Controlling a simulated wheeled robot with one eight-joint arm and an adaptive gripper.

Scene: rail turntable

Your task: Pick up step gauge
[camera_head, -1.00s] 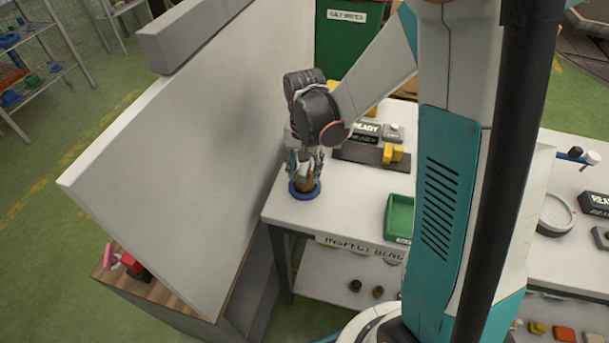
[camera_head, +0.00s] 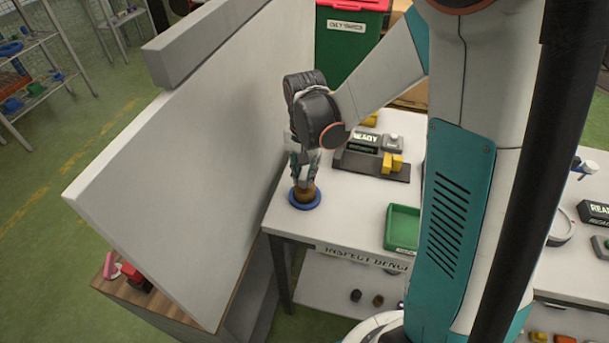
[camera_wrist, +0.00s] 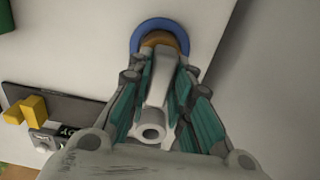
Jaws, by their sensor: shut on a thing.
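The step gauge appears to be the upright stepped piece at the bench's left corner, with a wide blue round base (camera_head: 304,205), a narrower brown section (camera_head: 304,190) and a pale grey upper part. In the wrist view the blue base (camera_wrist: 150,26) and the brown section (camera_wrist: 163,41) show beyond my fingertips, and a pale grey shaft with a hollow end (camera_wrist: 153,118) lies between the fingers. My gripper (camera_head: 304,180) points down and is shut on the upper part. Whether the base touches the bench cannot be told.
The white inspection bench (camera_head: 350,205) holds a green tray (camera_head: 403,228) and a dark fixture with yellow blocks (camera_head: 372,160) and a READY display. A tall pale panel (camera_head: 190,190) rises close to my gripper's left. The bench is clear between gauge and tray.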

